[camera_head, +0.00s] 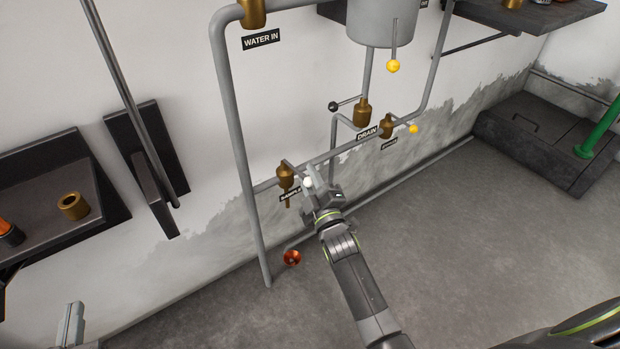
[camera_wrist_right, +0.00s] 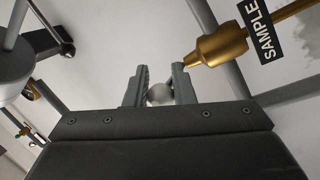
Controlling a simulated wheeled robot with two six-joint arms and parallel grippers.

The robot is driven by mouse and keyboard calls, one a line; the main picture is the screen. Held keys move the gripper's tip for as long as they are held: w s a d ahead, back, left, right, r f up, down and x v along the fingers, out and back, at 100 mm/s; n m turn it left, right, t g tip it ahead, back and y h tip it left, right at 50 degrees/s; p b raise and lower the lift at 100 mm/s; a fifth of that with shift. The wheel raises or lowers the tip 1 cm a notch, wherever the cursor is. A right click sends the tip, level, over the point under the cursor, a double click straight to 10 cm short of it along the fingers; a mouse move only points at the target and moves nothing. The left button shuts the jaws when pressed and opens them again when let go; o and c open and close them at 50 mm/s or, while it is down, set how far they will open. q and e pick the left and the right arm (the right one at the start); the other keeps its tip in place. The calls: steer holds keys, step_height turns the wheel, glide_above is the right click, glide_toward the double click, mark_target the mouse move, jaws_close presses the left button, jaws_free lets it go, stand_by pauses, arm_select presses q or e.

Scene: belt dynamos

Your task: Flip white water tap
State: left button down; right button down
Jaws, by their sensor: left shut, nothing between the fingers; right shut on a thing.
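The white tap is a lever with a white ball knob (camera_head: 308,182) beside a brass valve body (camera_head: 286,178) labelled SAMPLE, low on the wall pipes. In the right wrist view the white ball (camera_wrist_right: 159,93) sits between the two fingers, and the brass valve (camera_wrist_right: 222,47) is to the upper right. My right gripper (camera_head: 314,188) is shut on the knob; its fingers also show in the wrist view (camera_wrist_right: 160,82). The lever is mostly hidden behind the gripper. My left gripper (camera_head: 72,322) is shut and empty at the lower left, far from the tap.
A black-knobbed valve (camera_head: 333,106) and yellow-knobbed valves (camera_head: 412,129) sit on nearby pipes. A vertical grey pipe (camera_head: 238,140) stands left of the tap.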

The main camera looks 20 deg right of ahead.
steer(key=shift+a+r, duration=0.2)
steer(key=shift+r, duration=0.3)
steer(key=c, duration=1.4)
jaws_free()
steer(key=shift+r, duration=0.1)
steer(key=shift+o, duration=1)
steer(key=shift+a, duration=0.1)
steer(key=shift+f, duration=0.25)
